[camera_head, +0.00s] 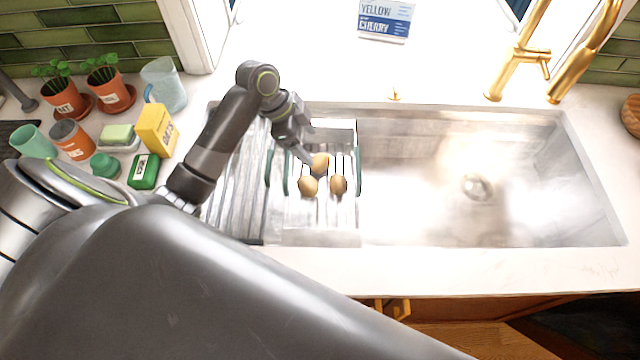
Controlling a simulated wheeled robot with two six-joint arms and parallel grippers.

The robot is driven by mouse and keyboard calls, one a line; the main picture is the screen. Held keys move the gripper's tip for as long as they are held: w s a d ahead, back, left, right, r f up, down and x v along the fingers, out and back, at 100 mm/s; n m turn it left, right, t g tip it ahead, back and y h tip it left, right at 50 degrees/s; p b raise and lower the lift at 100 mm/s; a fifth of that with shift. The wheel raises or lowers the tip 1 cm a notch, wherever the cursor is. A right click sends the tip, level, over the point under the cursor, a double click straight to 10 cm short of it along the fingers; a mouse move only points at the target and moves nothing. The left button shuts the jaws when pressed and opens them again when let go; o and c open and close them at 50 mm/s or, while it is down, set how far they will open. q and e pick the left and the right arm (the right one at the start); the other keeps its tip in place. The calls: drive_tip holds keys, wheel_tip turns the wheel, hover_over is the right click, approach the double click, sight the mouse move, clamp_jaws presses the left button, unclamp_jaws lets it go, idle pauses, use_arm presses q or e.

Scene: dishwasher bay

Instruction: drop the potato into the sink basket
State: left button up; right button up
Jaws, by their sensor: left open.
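Three potatoes show in the head view: one at the left (308,186), one at the right (338,185) and one at the back (320,162). They sit close together within the sink basket (290,236), a metal basket with green handles at the sink's left end. My left gripper (312,160) reaches in from the left with its fingertips right by the back potato. It is open. Whether its fingers touch that potato I cannot tell. My right gripper is not in view.
The sink basin (420,215) right of the basket is empty, with a gold faucet (520,65) behind. A ribbed drainboard (230,205) lies left. Potted plants (108,85), a yellow box (157,130) and a green box (144,171) crowd the left counter.

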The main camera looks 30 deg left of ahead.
use_arm(q)
drive_tip(key=b+v, duration=0.1)
drive_tip(key=v, duration=1.5)
drive_tip(key=shift+b, duration=0.4)
drive_tip(key=shift+d, duration=0.1)
